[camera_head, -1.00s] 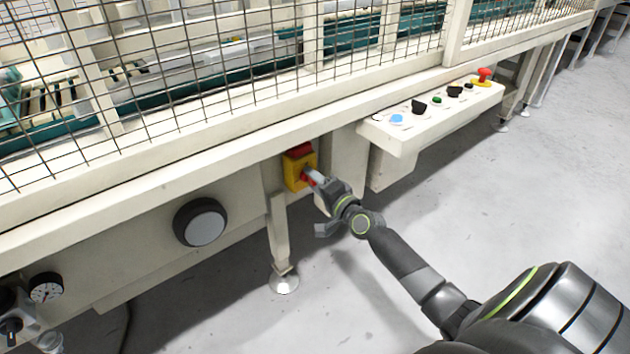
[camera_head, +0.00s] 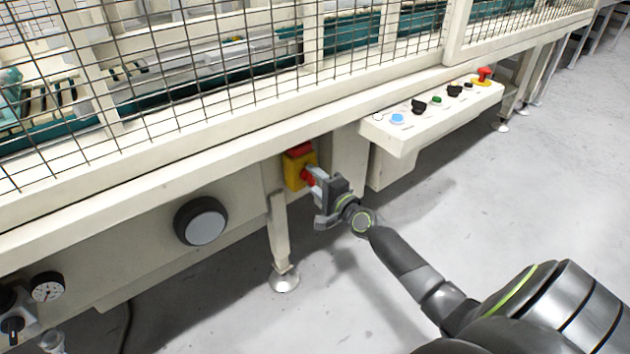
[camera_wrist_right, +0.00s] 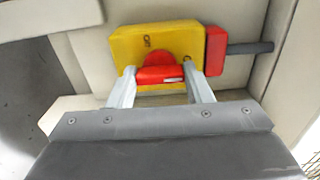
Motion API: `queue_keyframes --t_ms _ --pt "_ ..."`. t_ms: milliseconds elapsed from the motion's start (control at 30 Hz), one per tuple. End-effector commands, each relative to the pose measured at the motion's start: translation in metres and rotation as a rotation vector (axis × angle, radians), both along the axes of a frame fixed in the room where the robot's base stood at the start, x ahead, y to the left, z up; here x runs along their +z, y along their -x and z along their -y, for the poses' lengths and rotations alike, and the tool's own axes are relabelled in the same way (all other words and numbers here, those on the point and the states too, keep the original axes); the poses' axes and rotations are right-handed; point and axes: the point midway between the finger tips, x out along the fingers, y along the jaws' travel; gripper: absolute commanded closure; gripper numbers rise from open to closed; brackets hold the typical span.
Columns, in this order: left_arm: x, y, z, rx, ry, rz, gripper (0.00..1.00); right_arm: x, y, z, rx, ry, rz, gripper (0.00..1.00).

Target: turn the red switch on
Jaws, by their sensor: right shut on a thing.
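The red switch (camera_wrist_right: 155,60) is a rotary knob with a handle bar on a yellow box (camera_wrist_right: 128,42). In the head view the yellow box (camera_head: 291,174) sits under the machine's front beam, with a bit of the red knob (camera_head: 307,177) showing. My right gripper (camera_head: 313,177) reaches it from the right. In the right wrist view its two fingers (camera_wrist_right: 159,75) stand at either end of the red handle bar, shut on it. The bar lies across the picture between them. Markings on the yellow face are too small to read surely. My left gripper is not in view.
A red block (camera_wrist_right: 215,50) with a dark cable is on one side of the yellow box. A control panel (camera_head: 385,131) with several buttons juts out to the right. A machine leg (camera_head: 279,235) stands just below left. The floor (camera_head: 520,200) at right is clear.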

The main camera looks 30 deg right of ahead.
Motion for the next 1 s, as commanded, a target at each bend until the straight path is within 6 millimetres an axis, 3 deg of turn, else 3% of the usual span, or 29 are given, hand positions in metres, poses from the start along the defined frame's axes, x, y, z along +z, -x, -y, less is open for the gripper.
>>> queue_keyframes --t_ms 67,100,233,533,667,1000 --pt "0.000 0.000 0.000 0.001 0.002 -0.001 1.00 -0.002 0.001 0.000 -0.001 -0.004 -0.002 0.77" --pt "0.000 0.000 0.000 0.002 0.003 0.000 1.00 -0.002 0.001 0.000 -0.001 -0.004 -0.002 0.49" --pt "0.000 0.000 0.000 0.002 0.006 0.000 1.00 -0.001 0.000 0.000 0.000 -0.003 -0.002 0.33" --pt "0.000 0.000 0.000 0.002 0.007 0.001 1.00 0.000 0.001 0.000 0.000 -0.001 -0.001 0.33" --pt "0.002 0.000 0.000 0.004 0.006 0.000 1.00 0.000 0.010 0.001 0.000 0.000 -0.001 0.33" --pt "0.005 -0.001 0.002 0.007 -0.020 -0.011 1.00 -0.001 0.073 0.006 -0.001 0.001 -0.003 0.33"
